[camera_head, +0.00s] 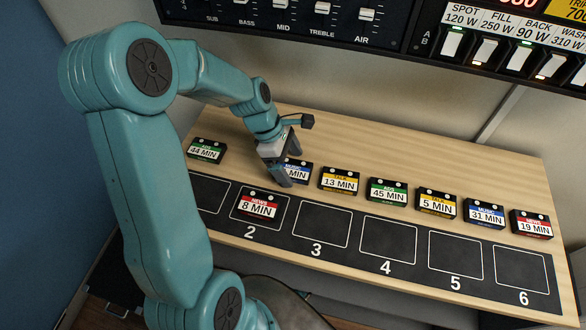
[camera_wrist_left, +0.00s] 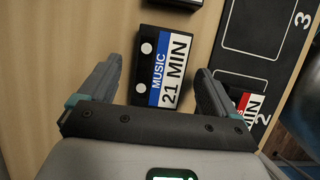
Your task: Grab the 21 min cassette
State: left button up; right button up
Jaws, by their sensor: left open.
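The 21 min cassette (camera_wrist_left: 166,68) is black with a white label and a blue MUSIC band. In the left wrist view it lies flat on the wood, between and just ahead of the two open fingers of my left gripper (camera_wrist_left: 158,92). In the head view my left gripper (camera_head: 280,178) is over the cassette's left part, and only its right end (camera_head: 299,172) shows, with "MIN" readable. The fingers appear apart from the cassette, one on each side. My right gripper is not in view.
The 8 min cassette (camera_head: 260,206) sits in slot 2 of the black strip, close to one finger. The 44 min cassette (camera_head: 206,150) lies to the left, the 13 min cassette (camera_head: 340,180) to the right, with several more beyond. Slots 3 (camera_head: 322,225) to 6 are empty.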

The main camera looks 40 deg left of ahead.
pick_arm(q)
jog(key=shift+w+d+f, duration=0.1)
jog(key=shift+f, duration=0.25)
jog(key=shift+r, duration=0.1)
jog(key=shift+c, duration=0.3)
jog(key=c, duration=1.1)
